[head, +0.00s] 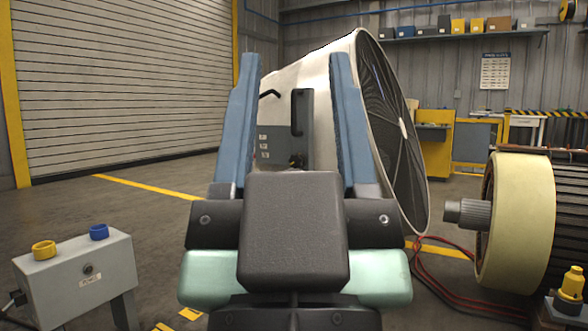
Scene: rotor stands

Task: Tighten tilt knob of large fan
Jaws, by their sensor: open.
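The large fan (318,78) stands ahead with a pale drum housing and a dark front grille (388,125) facing right. A grey box (272,140) with small labels and a dark upright handle-like part (302,112) shows on its side. A small dark part (297,160) sits low there, partly hidden; I cannot tell whether it is the tilt knob. My gripper (295,62) is open, with two blue fingers spread on either side of this area in the picture. Nothing shows held between them. The fan's lower part and stand are hidden behind my gripper.
A grey control box (75,280) with yellow and blue knobs stands at lower left. A large motor-like cylinder (520,220) with a shaft is at right. Red cables (440,285) lie on the floor. Open floor with yellow lines (150,188) lies at left.

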